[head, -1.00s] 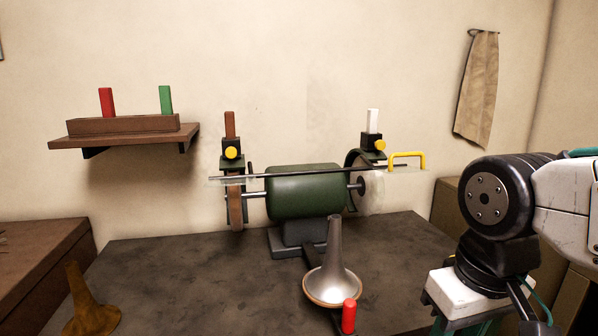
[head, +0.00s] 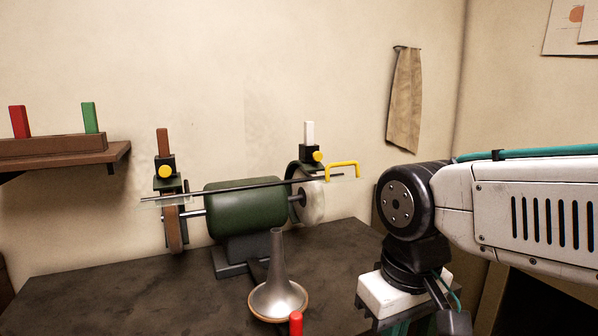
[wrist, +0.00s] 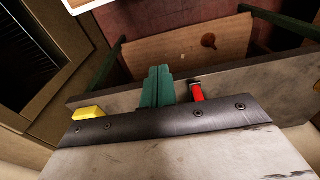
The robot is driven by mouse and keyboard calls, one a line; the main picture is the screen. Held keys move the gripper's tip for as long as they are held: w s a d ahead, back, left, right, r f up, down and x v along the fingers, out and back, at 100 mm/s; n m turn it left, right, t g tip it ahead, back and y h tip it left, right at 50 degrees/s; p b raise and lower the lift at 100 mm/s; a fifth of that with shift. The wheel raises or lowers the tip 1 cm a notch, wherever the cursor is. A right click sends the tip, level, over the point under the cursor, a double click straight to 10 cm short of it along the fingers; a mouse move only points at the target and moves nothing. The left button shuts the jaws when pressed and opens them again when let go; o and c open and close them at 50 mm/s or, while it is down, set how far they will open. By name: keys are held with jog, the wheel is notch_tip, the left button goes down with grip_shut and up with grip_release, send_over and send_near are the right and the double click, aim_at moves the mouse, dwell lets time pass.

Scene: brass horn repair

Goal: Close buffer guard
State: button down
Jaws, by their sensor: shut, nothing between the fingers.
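The buffer (head: 245,207) has a green motor between a brown wheel (head: 173,230) at left and a white wheel (head: 312,202) at right. Its clear guard (head: 165,200) hangs on a dark rod across the motor. The panels look close to level near the wheel tops. The guard's yellow handle (head: 343,165) stands up at the right end, apart from my arm. My gripper (wrist: 157,75) is shut and empty in the wrist view, its teal fingers together. In the head view its fingertips are not clearly seen, low beside the bench's right side.
A silver horn bell (head: 278,290) stands on the bench (head: 120,285) in front of the motor. A red grip (head: 296,323) is beside it; a red piece also shows in the wrist view (wrist: 197,92). A shelf (head: 60,158) and cloth (head: 405,100) are on the wall. The left benchtop is clear.

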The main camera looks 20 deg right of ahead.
jog(key=w+d+r+m+t, duration=0.1)
jog(key=w+d+r, duration=0.5)
jog(key=w+r, duration=0.6)
jog(key=w+d+r+m+t, duration=0.1)
jog(key=w+d+r, duration=0.55)
jog(key=w, duration=0.85)
jog(key=w+d+r+n+t, duration=0.15)
jog(key=w+r, duration=0.35)
jog(key=r, duration=0.8)
send_over(343, 164)
jog(key=w, duration=0.1)
notch_tip(343, 164, down, 9)
jog(key=f, duration=0.3)
jog(key=shift+s+n, duration=0.3)
jog(key=shift+n, duration=0.05)
jog(key=shift+s+f, duration=0.15)
jog(key=shift+f, duration=0.4)
jog(key=shift+d, duration=0.1)
